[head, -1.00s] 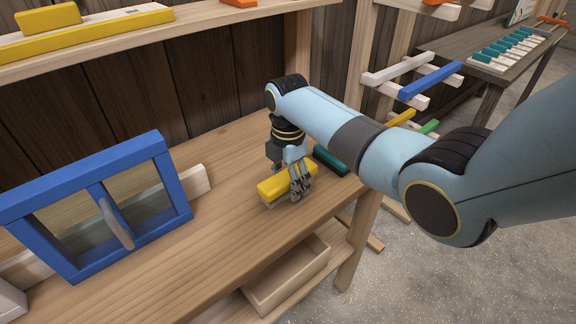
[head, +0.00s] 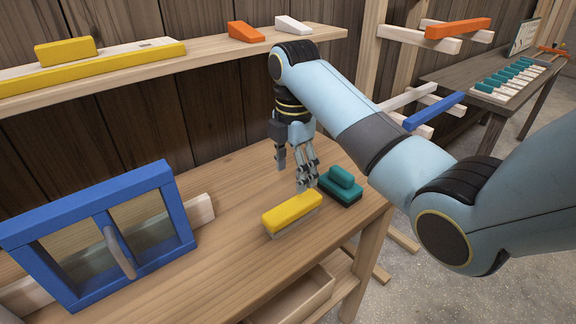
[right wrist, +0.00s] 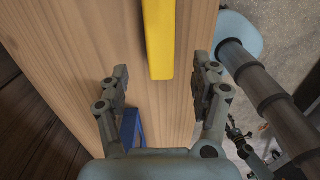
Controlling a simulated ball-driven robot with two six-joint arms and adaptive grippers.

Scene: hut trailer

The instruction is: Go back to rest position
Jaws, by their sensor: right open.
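My right gripper (head: 296,178) is open and empty above the wooden workbench, just behind a yellow block with a pale underside (head: 292,213). In the right wrist view its two fingers (right wrist: 160,85) stand wide apart, and the yellow block (right wrist: 159,40) lies beyond them, apart from both. A teal block (head: 341,185) with a smaller teal piece on top lies on the bench to the right of the gripper. My left gripper is not in view.
A blue-framed window (head: 105,235) stands at the bench's left. A shelf (head: 215,52) above holds yellow, orange and white pieces. A rack with a blue bar (head: 435,110) is on the right, before a far table (head: 455,74). The bench (head: 215,255) is clear between window and yellow block.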

